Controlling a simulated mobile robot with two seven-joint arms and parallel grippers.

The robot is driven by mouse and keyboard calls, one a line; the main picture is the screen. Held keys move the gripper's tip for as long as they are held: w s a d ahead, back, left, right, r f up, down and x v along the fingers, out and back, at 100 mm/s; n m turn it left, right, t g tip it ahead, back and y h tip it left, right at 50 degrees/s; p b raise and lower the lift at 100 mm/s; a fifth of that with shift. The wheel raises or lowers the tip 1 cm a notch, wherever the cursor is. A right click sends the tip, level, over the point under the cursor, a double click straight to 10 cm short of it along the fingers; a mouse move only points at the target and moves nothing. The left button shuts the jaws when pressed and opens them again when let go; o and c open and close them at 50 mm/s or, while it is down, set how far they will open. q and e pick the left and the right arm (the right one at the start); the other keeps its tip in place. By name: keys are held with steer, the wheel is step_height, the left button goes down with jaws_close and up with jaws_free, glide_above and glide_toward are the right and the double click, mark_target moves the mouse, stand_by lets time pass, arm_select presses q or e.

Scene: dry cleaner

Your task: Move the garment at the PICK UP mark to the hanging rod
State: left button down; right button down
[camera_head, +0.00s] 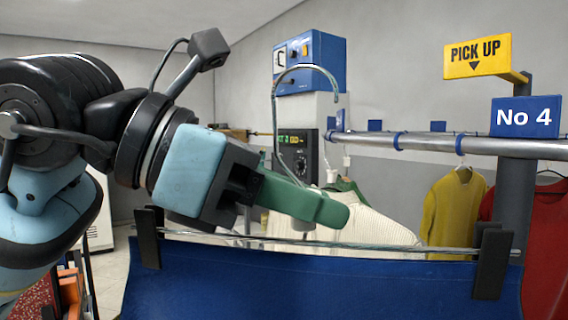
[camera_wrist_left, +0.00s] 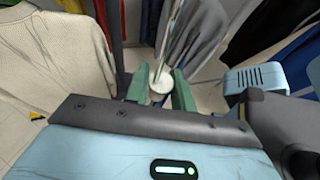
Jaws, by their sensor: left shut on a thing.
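My left gripper (camera_head: 318,208), with green fingers, is shut on the stem of a metal clip hanger (camera_head: 274,110). The hanger's open hook points up, left of the near rod end in the head view, and appears clear of it. A blue garment (camera_head: 320,285) hangs from the hanger's two black clips, across the lower middle. In the left wrist view, the pale stem piece (camera_wrist_left: 160,82) shows between the fingers. The hanging rod (camera_head: 430,146) is a metal bar at the right. The yellow PICK UP sign (camera_head: 478,56) is above it. My right gripper is not in view.
A yellow garment (camera_head: 452,212) and a red garment (camera_head: 548,235) hang under the rod. A cream knit garment (camera_head: 365,228) is behind the blue one. A blue No 4 sign (camera_head: 525,117) is at the rod's right. A blue box (camera_head: 310,62) is on the back wall.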

arm_select(q)
steer(key=w+a+f+n+t, duration=0.1)
steer(key=w+a+f, duration=0.25)
steer(key=f, duration=0.35)
steer(key=w+a+f+p, duration=0.1)
steer(key=w+a+f, duration=0.25)
steer(key=f, duration=0.35)
steer(key=w+a+f+n+t, duration=0.1)
steer(key=w+a+f, duration=0.25)
steer(key=f, duration=0.35)
steer(key=s+a+f+n+t, duration=0.1)
steer(key=s+a+f, duration=0.1)
steer(key=a+f, duration=0.2)
steer(key=s+a+f+t+y+p, duration=0.1)
steer(key=a+f, duration=0.3)
steer(key=f, duration=0.7)
steer(key=s+a+f+n+t+y, duration=0.1)
steer(key=s+a+f, duration=0.3)
steer(key=f, duration=0.3)
steer(key=shift+a+f+n, duration=0.3)
steer(key=shift+a+f, duration=0.05)
steer(key=shift+a, duration=0.1)
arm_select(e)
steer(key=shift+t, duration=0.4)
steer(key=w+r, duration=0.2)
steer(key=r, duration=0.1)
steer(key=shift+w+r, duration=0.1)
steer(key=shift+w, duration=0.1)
